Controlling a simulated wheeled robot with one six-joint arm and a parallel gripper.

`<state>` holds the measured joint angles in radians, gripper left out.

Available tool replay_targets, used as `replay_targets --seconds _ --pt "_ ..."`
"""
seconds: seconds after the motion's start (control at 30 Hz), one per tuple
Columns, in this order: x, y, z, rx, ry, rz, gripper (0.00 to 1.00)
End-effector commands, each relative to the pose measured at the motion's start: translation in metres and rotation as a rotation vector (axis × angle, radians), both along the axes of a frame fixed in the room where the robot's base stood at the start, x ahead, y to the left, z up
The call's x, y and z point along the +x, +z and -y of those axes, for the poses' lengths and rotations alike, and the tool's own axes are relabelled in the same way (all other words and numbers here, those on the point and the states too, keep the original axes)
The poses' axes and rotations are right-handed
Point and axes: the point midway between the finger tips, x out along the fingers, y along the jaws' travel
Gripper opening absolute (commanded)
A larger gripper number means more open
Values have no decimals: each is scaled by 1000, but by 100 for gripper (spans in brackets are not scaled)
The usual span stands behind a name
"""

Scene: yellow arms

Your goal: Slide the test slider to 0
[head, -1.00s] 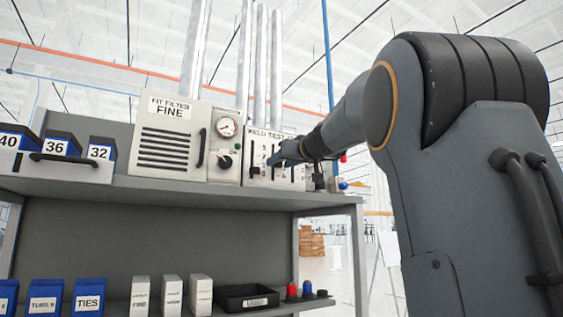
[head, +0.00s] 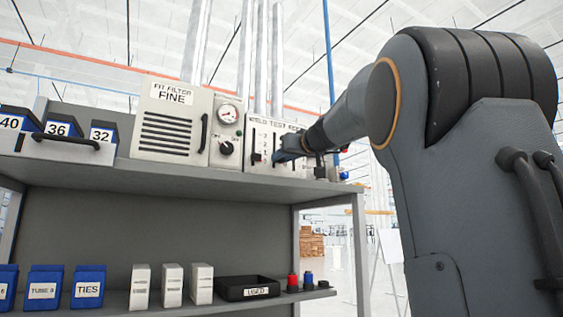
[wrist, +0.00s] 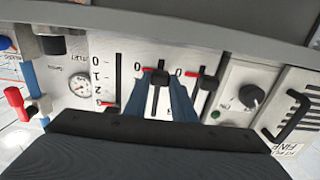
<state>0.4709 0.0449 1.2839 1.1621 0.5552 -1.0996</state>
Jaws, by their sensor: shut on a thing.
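The weld test panel (head: 250,148) stands on the shelf with several vertical slider slots. My gripper (head: 284,157) is at the panel front. In the wrist view, which is upside down, the blue fingers of my gripper (wrist: 161,92) are shut on the black knob of the middle slider (wrist: 157,78). Its red pointer is at or very near the 0 mark; the fingers hide the rest of its scale. The slider to the right (wrist: 205,78) has its pointer near 0. The left slider (wrist: 108,103) points near 3. Which one is labelled test cannot be read.
A cabinet marked FINE (head: 172,120) and a dial gauge (head: 227,114) stand beside the panel. Another gauge (wrist: 79,75) and a red-handled part (wrist: 17,99) are on the other side. The shelf board (head: 180,178) runs just below the panel.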

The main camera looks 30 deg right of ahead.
Motion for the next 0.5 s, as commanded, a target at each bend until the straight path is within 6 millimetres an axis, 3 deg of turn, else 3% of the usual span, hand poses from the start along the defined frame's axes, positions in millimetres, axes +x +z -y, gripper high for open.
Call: replay_targets --seconds 0.43,0.47,0.5 --pt "1 -11 1 1 0 -7 0" --pt "1 -11 1 1 0 -8 25" --pt "1 -12 1 1 0 -8 32"
